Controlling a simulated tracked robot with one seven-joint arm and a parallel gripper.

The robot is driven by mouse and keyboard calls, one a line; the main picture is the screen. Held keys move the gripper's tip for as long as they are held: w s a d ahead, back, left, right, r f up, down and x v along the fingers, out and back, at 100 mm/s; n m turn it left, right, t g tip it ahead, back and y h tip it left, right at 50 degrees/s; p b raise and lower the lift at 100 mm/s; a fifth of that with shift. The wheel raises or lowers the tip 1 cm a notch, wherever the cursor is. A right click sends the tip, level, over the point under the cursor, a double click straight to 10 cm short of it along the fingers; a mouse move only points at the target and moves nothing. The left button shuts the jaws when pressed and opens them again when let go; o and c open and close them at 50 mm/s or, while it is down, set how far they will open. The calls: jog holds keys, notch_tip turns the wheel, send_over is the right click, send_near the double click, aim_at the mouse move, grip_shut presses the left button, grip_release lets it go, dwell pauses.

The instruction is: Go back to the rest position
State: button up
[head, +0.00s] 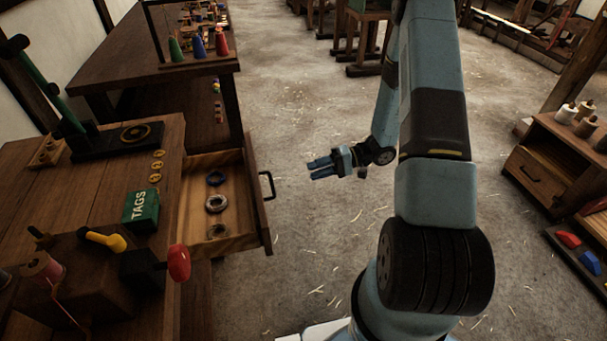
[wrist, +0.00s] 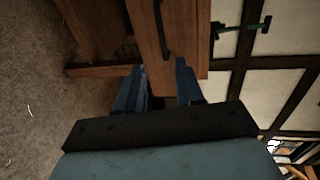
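My gripper (head: 318,168) hangs in the air over the aisle floor, right of the pulled-out drawer (head: 250,190) and apart from its dark handle (head: 267,186). Its blue fingers point left toward the drawer. In the wrist view my gripper (wrist: 158,82) shows its two fingers spread with nothing between them. The drawer front (wrist: 182,48) and its handle (wrist: 160,28) show beyond the fingertips. My arm stretches forward from the base, bent at the elbow.
An open cabinet (head: 545,165) stands at right. The straw-strewn floor (head: 300,110) between is clear.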

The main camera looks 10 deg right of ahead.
jog(key=shift+d+r, duration=0.1)
jog(key=shift+d, duration=0.5)
jog(key=s+a+r+n+g+h, duration=0.1)
jog(key=s+r+h, duration=0.3)
jog(key=r, duration=0.7)
jog(key=s+r+n+g+h, duration=0.1)
jog(key=s+r+h, duration=0.25)
jog(key=r, duration=0.75)
jog(key=s+d+r+m+t+h, duration=0.2)
jog(key=s+d+r+t+h, duration=0.2)
jog(key=s+r+t+h, duration=0.4)
jog(key=s+v, duration=0.1)
jog(key=v, duration=1.1)
jog(key=shift+f, duration=0.35)
